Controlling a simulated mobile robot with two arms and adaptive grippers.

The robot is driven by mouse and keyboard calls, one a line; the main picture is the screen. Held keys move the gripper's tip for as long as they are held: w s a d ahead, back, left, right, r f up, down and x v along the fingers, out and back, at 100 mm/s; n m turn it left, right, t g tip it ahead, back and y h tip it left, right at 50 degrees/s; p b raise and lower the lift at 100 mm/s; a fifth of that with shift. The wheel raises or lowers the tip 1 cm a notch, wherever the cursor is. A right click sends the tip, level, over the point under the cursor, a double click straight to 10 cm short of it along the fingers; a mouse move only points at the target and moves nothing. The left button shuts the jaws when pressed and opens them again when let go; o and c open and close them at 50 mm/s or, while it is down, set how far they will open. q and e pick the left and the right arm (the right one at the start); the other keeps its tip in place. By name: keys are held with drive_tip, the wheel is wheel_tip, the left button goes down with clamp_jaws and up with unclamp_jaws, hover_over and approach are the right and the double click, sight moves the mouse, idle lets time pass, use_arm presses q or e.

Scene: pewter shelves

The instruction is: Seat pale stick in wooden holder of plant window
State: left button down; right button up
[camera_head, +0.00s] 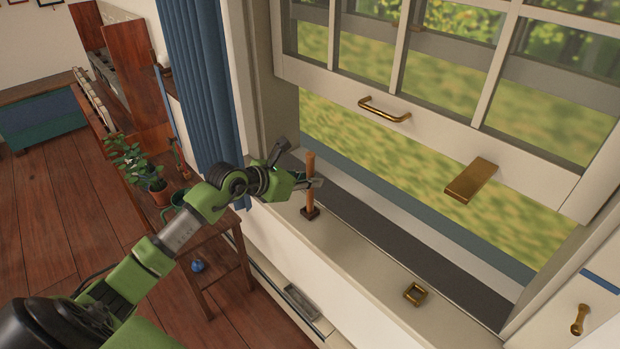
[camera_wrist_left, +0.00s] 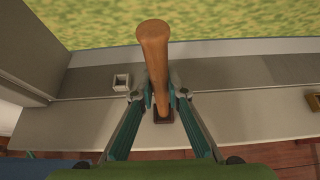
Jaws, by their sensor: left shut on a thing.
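The stick (camera_head: 310,168) is a smooth light-brown wooden rod, close to upright above the window sill. It also shows in the left wrist view (camera_wrist_left: 155,45). My left gripper (camera_head: 298,173) is shut on the stick, with one finger on each side of it in the left wrist view (camera_wrist_left: 164,92). The wooden holder (camera_head: 310,213) is a small dark brown square on the sill, directly under the stick. It shows in the left wrist view (camera_wrist_left: 163,116) too. The stick's lower end meets the holder; I cannot tell how deep it sits. My right gripper is out of view.
A pale square holder (camera_wrist_left: 121,82) is left of the stick in the wrist view. The raised window sash (camera_head: 440,125) and blue curtain (camera_head: 205,85) are close to my arm. A potted plant (camera_head: 155,185) stands left.

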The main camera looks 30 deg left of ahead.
use_arm(q)
drive_tip(key=shift+f, duration=0.35)
drive_tip(key=shift+f, duration=0.15)
drive_tip(key=c, duration=2)
unclamp_jaws()
